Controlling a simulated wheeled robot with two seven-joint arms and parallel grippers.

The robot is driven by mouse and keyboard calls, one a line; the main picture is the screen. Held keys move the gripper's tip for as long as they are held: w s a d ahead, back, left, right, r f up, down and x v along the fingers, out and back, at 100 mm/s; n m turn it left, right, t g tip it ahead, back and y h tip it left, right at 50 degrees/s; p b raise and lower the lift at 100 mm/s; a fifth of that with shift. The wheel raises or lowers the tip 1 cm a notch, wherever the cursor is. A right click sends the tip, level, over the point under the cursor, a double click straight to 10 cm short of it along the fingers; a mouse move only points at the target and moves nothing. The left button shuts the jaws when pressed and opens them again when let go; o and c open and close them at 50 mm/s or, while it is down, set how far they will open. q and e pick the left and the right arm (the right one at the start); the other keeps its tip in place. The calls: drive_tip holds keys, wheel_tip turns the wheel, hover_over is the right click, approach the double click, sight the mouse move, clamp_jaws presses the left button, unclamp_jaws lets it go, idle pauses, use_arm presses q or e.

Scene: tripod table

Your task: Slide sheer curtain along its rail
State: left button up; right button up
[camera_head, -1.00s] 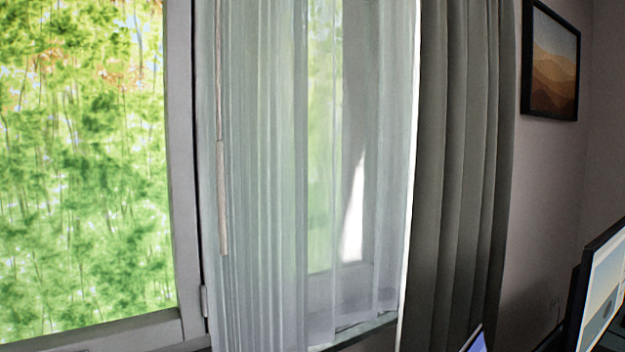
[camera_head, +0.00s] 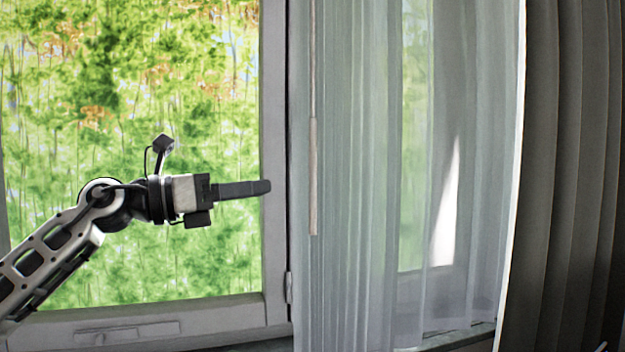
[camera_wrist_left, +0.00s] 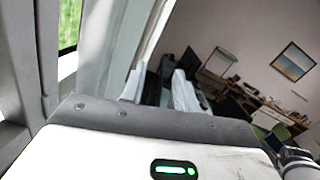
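The sheer curtain (camera_head: 350,220) is white and see-through and hangs in folds across the right part of the window in the head view. A thin draw rod (camera_head: 313,175) hangs along its left edge. The rail is above the picture. My left gripper (camera_head: 264,187) comes in from the left and points right, its tips left of the rod and curtain with a gap in the picture. In the left wrist view its two pale fingers (camera_wrist_left: 157,88) stand apart with nothing seen between them. My right gripper is not in view.
A dark grey heavy curtain (camera_head: 565,170) hangs right of the sheer one. The window frame (camera_head: 275,150) stands behind my gripper. The wrist view shows a desk (camera_wrist_left: 265,105) and a wall picture (camera_wrist_left: 293,62) farther off.

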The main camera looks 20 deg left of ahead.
sight(312, 160)
use_arm(q)
drive_tip(key=a+r+m+t+y, duration=0.1)
drive_tip(key=a+r+y, duration=0.1)
drive_tip(key=a+r, duration=0.2)
drive_tip(key=p+x, duration=0.1)
drive_tip(key=x, duration=0.4)
drive_tip(key=p+x, duration=0.1)
drive_tip(key=x, duration=0.3)
drive_tip(key=p+x, duration=0.2)
drive_tip(key=x, duration=0.3)
drive_tip(key=shift+s+d, duration=0.1)
drive_tip(key=shift+d, duration=0.5)
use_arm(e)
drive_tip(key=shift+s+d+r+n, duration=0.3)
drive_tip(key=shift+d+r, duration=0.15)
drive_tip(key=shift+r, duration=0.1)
use_arm(q)
clamp_jaws()
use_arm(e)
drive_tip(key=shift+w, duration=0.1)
